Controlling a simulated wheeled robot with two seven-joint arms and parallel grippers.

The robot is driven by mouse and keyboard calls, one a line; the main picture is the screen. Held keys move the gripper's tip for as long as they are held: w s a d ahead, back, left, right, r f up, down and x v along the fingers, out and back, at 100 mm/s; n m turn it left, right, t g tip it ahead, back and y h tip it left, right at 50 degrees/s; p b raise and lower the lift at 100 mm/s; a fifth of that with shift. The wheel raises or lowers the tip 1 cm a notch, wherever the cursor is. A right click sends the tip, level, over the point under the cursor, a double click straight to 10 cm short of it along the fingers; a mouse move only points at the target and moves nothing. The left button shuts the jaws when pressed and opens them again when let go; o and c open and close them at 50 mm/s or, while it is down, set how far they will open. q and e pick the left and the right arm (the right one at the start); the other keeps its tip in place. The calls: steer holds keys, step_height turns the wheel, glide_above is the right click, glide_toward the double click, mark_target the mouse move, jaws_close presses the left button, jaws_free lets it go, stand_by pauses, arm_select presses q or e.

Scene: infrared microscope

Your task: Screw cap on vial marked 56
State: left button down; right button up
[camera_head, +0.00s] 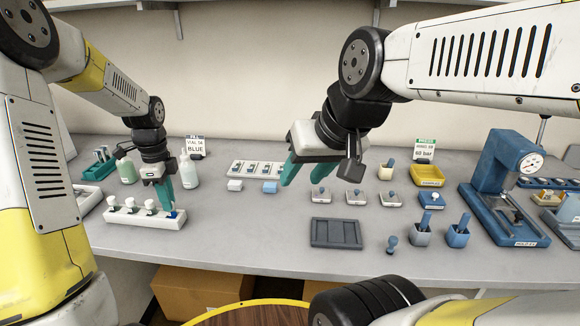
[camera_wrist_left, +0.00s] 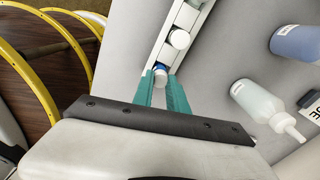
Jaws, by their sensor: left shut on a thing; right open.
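A white rack (camera_head: 130,217) at the front left of the table holds several vials in a row, and white caps (camera_head: 131,203) show on the ones left of my gripper. My left gripper (camera_head: 171,203) points down at the rack's right end, shut on a vial cap there. A blue part (camera_head: 173,214) shows at its fingertips. In the left wrist view, the teal fingers (camera_wrist_left: 164,88) close around this end vial, with white and blue (camera_wrist_left: 159,68) between them. Its number cannot be read. My right gripper (camera_head: 300,170) is open and empty above the table's middle.
Dropper bottles (camera_head: 188,172) and a sign reading BLUE (camera_head: 195,147) stand behind the left gripper. Table between rack and dark tray is clear.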

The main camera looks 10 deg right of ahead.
arm_select(q)
steer(key=m, duration=0.4)
steer(key=shift+m, duration=0.3)
steer(key=m, duration=0.6)
steer(key=c, duration=1.2)
jaws_free()
steer(key=shift+c, duration=0.2)
steer(key=shift+r, duration=0.1)
steer(key=shift+r, duration=2.4)
